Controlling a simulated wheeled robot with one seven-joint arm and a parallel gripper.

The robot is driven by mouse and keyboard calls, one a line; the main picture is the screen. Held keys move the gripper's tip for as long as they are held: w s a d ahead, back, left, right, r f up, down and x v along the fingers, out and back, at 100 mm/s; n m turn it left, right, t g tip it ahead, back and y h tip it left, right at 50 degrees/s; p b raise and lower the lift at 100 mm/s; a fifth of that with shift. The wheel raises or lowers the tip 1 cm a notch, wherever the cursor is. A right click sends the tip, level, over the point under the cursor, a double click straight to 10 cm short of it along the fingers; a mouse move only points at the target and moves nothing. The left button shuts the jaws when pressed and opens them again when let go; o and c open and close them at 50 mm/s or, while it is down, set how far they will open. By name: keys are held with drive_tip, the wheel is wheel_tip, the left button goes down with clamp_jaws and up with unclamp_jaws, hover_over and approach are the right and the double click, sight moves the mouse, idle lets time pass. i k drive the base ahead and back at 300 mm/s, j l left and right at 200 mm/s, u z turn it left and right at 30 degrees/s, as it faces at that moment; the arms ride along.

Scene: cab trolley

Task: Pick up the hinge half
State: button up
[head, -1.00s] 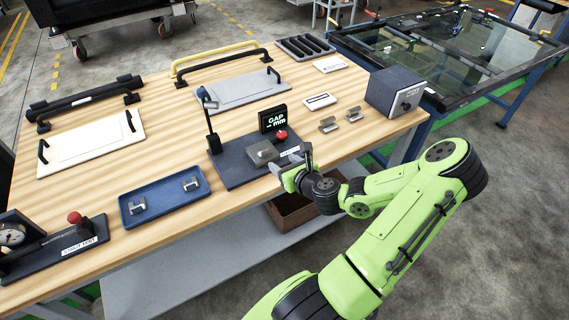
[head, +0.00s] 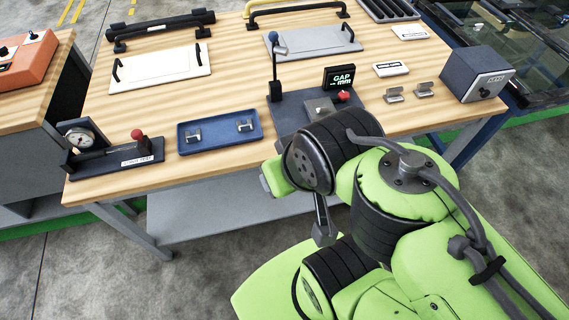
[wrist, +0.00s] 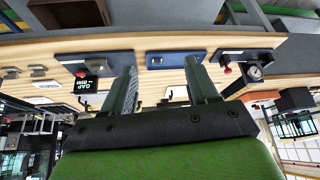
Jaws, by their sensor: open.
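Small grey metal pieces look like hinge halves. Two lie apart in the blue tray (head: 220,144) in the head view, a left piece (head: 194,136) and a right piece (head: 245,126). Two more lie on the bare table, a left piece (head: 393,95) and a right piece (head: 424,89). I cannot tell which one the task means. My gripper (wrist: 160,76) is open and empty in the wrist view, its fingers apart. That view is upside down and shows the blue tray (wrist: 176,66) beyond the fingertips. In the head view my arm hides most of the gripper.
A dark fixture (head: 286,116) with a GAP display (head: 339,77) stands right of the tray, partly behind my arm. A gauge stand (head: 117,155) with a red knob is at left. A dark box (head: 473,75) is at right. Panels and handles lie at the back.

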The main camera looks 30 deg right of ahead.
sight(393, 95)
drive_tip(key=z, duration=1.8)
